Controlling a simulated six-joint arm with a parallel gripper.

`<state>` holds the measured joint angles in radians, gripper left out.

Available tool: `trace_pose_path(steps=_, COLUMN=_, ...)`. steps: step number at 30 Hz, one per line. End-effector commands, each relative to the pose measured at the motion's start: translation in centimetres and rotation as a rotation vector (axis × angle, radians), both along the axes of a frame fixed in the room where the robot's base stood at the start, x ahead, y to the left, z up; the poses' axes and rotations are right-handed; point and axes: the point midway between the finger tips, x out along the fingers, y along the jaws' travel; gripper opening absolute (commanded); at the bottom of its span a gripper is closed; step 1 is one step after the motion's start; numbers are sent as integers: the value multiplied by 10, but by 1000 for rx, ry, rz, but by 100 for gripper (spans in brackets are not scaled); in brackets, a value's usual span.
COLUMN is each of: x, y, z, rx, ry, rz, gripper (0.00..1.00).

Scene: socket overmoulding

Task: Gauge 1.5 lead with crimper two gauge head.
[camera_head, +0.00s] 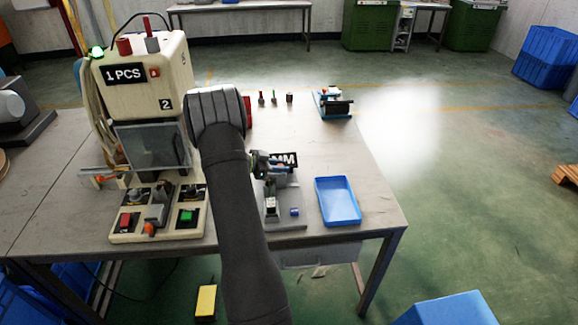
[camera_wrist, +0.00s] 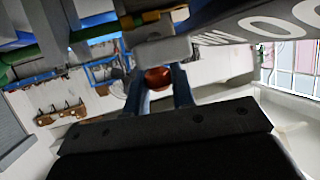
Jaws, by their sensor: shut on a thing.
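A cream machine (camera_head: 140,75) marked "1 PCS" and "2" stands on the left of the bench. A grey device with a dark "MM" label (camera_head: 287,160) stands right of my arm, over a grey base (camera_head: 283,222); lettering also shows large at the top right of the wrist view (camera_wrist: 262,27). My gripper (camera_wrist: 160,78) is shut on a small round copper-coloured piece (camera_wrist: 158,77), just below the grey lettered part. I cannot tell whether they touch. A green and yellow strip (camera_wrist: 105,33) crosses the upper left of the wrist view. In the head view my arm hides much around the gripper.
An empty-looking blue tray (camera_head: 338,203) lies at the bench's right front. Several small upright pieces (camera_head: 273,97) and a blue fixture (camera_head: 333,104) stand farther back. Red and green buttons (camera_head: 187,216) sit at the machine's front. The bench right of the machine's back has free room.

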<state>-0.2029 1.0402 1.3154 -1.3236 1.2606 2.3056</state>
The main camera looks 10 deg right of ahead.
Motion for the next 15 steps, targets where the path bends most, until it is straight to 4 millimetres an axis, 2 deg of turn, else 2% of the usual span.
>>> trace_pose_path(steps=7, x=0, y=5, z=-1, rx=4, ry=1, rz=6, gripper=0)
trace_pose_path(steps=8, x=0, y=5, z=-1, rx=4, ry=1, rz=6, gripper=29)
trace_pose_path(steps=10, x=0, y=5, z=-1, rx=4, ry=1, rz=6, gripper=42)
trace_pose_path(steps=15, x=0, y=4, z=0, rx=3, ry=1, rz=5, gripper=45)
